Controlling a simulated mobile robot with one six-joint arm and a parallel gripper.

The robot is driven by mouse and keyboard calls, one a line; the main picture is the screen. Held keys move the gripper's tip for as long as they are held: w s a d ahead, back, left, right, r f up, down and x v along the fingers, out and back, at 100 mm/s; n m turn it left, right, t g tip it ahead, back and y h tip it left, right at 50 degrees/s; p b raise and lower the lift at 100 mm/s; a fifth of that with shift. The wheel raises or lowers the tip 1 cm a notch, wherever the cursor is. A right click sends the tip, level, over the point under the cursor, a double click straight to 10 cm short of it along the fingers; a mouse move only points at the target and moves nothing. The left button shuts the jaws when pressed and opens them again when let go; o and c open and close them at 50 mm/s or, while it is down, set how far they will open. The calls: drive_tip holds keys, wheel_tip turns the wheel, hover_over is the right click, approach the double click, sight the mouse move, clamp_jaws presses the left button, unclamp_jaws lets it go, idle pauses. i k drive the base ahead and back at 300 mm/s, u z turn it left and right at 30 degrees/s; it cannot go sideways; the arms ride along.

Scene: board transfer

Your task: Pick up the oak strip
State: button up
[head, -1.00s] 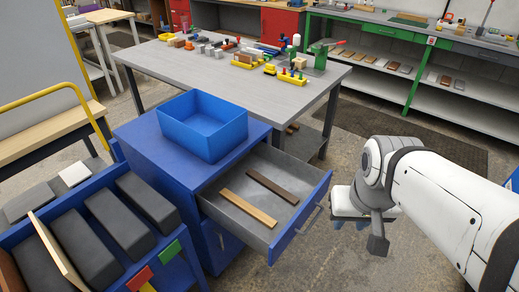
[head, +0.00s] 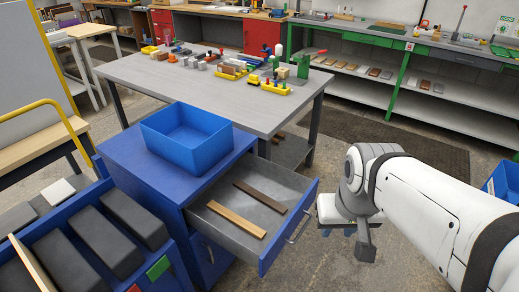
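A light wooden strip, the oak strip (head: 236,219), lies flat in the open drawer (head: 281,238) of the blue cabinet. A dark brown strip (head: 259,196) lies beside it in the drawer, apart from it and farther to the right. My gripper (head: 340,229) is outside the drawer, to the right of its front panel, below my white arm. The wrist covers most of the gripper, and its fingers are too small and hidden to show whether they are open or shut.
An empty-looking blue bin (head: 188,137) stands on the cabinet top (head: 125,158). A rack (head: 165,252) with dark grey blocks is at the left. A grey table (head: 130,73) with small parts stands behind. Another blue bin (head: 503,181) is at the right edge.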

sight(255, 231)
drive_tip(key=z, duration=0.4)
drive_tip(key=k, duration=1.3)
drive_tip(key=z, duration=0.5)
drive_tip(key=i, duration=1.3)
drive_tip(key=u, duration=1.05)
drive_tip(key=i, duration=0.95)
drive_tip(key=u, duration=0.55)
drive_tip(key=k, duration=0.3)
drive_tip(key=u, duration=0.35)
drive_tip(key=i, duration=0.35)
drive_tip(key=z, duration=0.3)
